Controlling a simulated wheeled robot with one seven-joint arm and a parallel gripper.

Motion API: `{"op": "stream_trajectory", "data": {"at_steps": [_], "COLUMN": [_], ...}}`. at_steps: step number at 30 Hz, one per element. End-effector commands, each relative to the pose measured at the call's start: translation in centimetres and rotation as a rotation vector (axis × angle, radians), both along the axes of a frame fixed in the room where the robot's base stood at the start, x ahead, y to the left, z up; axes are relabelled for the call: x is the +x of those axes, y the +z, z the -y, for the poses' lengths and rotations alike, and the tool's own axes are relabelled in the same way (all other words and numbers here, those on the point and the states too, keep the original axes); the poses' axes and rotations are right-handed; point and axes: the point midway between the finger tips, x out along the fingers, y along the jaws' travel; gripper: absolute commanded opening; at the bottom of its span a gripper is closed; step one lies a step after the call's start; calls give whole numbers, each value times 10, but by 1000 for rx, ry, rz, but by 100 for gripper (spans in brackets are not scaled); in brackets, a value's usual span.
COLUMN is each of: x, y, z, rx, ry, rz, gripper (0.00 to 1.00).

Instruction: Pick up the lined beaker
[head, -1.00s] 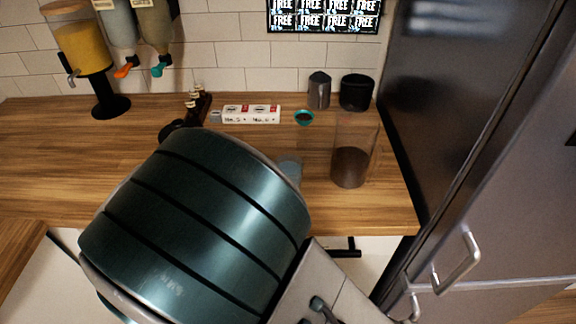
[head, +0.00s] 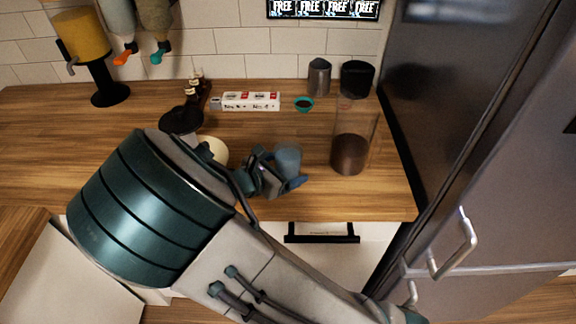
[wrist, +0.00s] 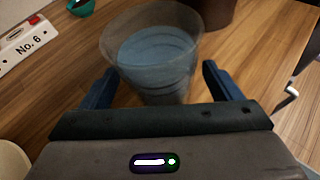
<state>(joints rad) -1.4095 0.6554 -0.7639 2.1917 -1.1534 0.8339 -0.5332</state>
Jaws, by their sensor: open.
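The lined beaker (wrist: 155,62) is a clear cup with ring lines and a bluish inside, upright on the wooden counter. It also shows in the head view (head: 287,158), just beyond my gripper (head: 272,182). In the wrist view my gripper (wrist: 155,88) is open, with one blue finger on the left and one on the right of the beaker's lower part. Gaps show between the fingers and the beaker. The beaker's base is partly hidden behind the gripper's body.
A tall clear container with dark contents (head: 350,150) stands close to the right. A white numbered strip (head: 250,101), a small teal bowl (head: 304,104) and dark canisters (head: 357,78) are behind. A cream round thing (head: 213,150) is left. A fridge (head: 480,130) bounds the right.

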Motion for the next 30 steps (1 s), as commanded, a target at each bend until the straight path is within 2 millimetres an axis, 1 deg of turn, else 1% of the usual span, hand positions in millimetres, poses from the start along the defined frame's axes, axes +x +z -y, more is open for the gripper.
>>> {"op": "stream_trajectory", "data": {"at_steps": [2,8,9,11,12,14,25,30], "x": [3,4,4,4,4,4,4,4], "y": [-2,-2,-2,-2,-2,-2,-2,2], "z": [4,4,4,4,4,4,4,4], "rx": [-2,0,0,0,0,0,0,0], "ry": [-1,1,1,1,1,1,1,1], "rz": [0,0,0,0,0,0,0,0], "gripper": [85,85,82,65,54,37,37,37]}}
